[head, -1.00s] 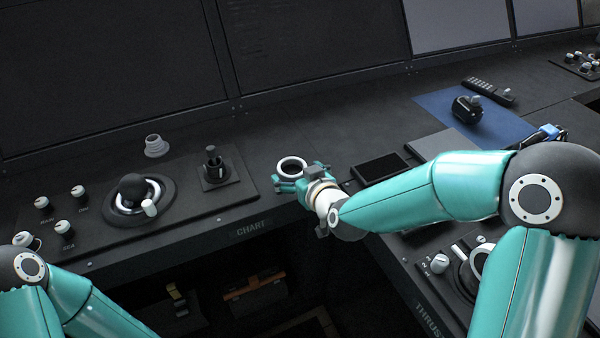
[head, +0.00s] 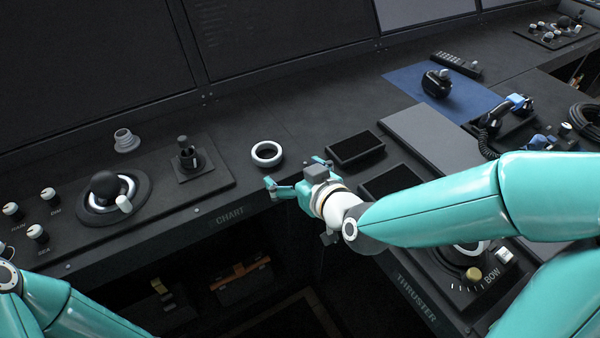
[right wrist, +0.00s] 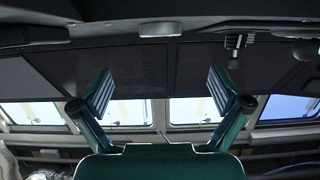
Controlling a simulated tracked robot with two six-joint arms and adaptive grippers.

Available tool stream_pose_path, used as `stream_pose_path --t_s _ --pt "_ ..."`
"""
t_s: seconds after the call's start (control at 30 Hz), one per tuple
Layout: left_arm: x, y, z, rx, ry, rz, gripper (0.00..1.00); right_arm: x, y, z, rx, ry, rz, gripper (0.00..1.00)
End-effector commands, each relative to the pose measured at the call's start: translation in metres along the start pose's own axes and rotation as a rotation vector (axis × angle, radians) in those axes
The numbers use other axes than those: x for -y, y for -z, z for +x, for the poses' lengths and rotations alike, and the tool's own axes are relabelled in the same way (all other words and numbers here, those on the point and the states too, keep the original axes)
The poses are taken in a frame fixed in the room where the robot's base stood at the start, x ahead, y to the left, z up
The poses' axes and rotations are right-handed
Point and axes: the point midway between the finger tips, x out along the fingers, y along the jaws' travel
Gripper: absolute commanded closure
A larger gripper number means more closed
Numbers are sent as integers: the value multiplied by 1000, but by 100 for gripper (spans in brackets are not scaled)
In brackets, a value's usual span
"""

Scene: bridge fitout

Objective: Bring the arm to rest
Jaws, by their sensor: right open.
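My right gripper (head: 296,175) is open and empty over the front edge of the console, its fingers pointing up-left in the head view. A white-rimmed ring (head: 267,154) sits on the console just beyond its fingertips, apart from them. In the right wrist view the two fingers (right wrist: 162,95) stand wide apart with nothing between them. My left arm (head: 55,305) shows at the lower left of the head view; its gripper is out of the frame.
The console (head: 235,135) carries a trackball (head: 105,187), a small joystick (head: 188,155), a grey ribbed collar (head: 126,140) and a dark tray (head: 355,148). A blue mat (head: 410,78) holds a black device (head: 437,83). A handset (head: 492,117) and the thruster panel (head: 435,285) lie to the right.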

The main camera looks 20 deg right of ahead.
Motion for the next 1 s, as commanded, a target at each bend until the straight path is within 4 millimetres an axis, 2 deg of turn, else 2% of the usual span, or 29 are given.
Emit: stream_pose_path --t_s 0.2,0.77,0.87,0.97,1.0 --pt "0 0 -1 0 0 0 60 0 0 -16 -1 0 -1 1" --pt "-1 0 -3 0 0 0 60 0 -3 -14 14 2 4 1" --pt "-4 0 -11 0 0 0 60 1 -16 -9 71 10 21 1" --pt "-9 0 -26 0 0 0 60 4 -44 0 185 26 62 1" --pt "-12 0 -33 0 0 0 60 5 -61 3 245 34 85 1"
